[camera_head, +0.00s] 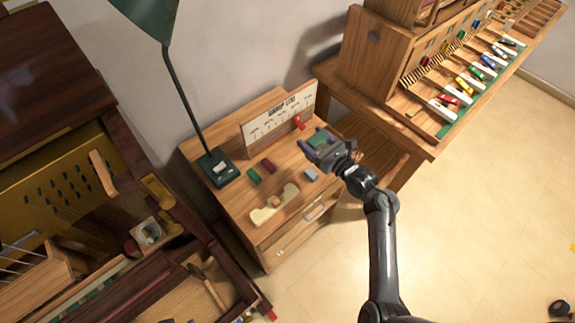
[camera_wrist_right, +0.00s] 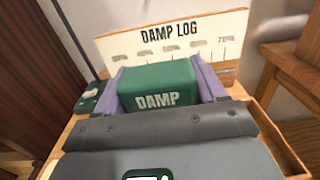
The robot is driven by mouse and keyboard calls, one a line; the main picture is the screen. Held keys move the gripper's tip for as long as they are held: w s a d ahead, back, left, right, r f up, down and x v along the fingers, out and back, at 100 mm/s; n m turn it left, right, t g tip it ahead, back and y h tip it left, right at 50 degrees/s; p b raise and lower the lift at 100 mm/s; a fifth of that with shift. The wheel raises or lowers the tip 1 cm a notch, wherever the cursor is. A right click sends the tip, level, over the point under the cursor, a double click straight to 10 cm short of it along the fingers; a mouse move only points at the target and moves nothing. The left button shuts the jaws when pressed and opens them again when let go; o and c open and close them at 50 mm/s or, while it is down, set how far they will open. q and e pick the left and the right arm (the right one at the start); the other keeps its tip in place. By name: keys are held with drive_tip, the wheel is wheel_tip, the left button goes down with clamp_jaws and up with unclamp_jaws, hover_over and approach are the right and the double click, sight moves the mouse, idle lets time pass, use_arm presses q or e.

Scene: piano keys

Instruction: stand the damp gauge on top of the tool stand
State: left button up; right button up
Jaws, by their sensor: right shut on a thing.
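The damp gauge is a green block (camera_head: 319,140) marked DAMP, and its lettered face shows in the right wrist view (camera_wrist_right: 160,88). My right gripper (camera_head: 317,142) is shut on it, with a purple finger on each side. The gauge is over the right back part of a small wooden cabinet (camera_head: 238,201) with a drawer, which appears to be the tool stand. I cannot tell how far the gauge is above the cabinet top. My left gripper is not in view.
A DAMP LOG board (camera_head: 268,122) stands along the cabinet's back, with a red item (camera_head: 298,122) nearby. A green lamp (camera_head: 218,168), small blocks (camera_head: 268,165) and a cream holder (camera_head: 273,205) occupy the top. A workbench with keys (camera_head: 465,85) is at right.

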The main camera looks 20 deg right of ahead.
drive_tip(key=shift+w+a+f+b, duration=0.95)
drive_tip(key=shift+w+a+f, duration=0.4)
drive_tip(key=shift+f, duration=0.5)
drive_tip(key=shift+w+a+f+b, duration=0.9)
drive_tip(key=shift+w+a+f, duration=0.45)
drive_tip(key=shift+f, duration=0.45)
drive_tip(key=shift+w+a+f+b, duration=0.95)
drive_tip(key=shift+w+a+f, duration=0.4)
drive_tip(key=shift+f, duration=0.5)
drive_tip(key=shift+f, duration=0.2)
drive_tip(key=o, duration=1.1)
drive_tip(key=shift+s, duration=0.1)
drive_tip(key=shift+r, duration=0.2)
drive_tip(key=p+v, duration=0.3)
drive_tip(key=v, duration=0.8)
drive_tip(key=shift+s+d, duration=0.1)
drive_tip(key=shift+s, duration=0.35)
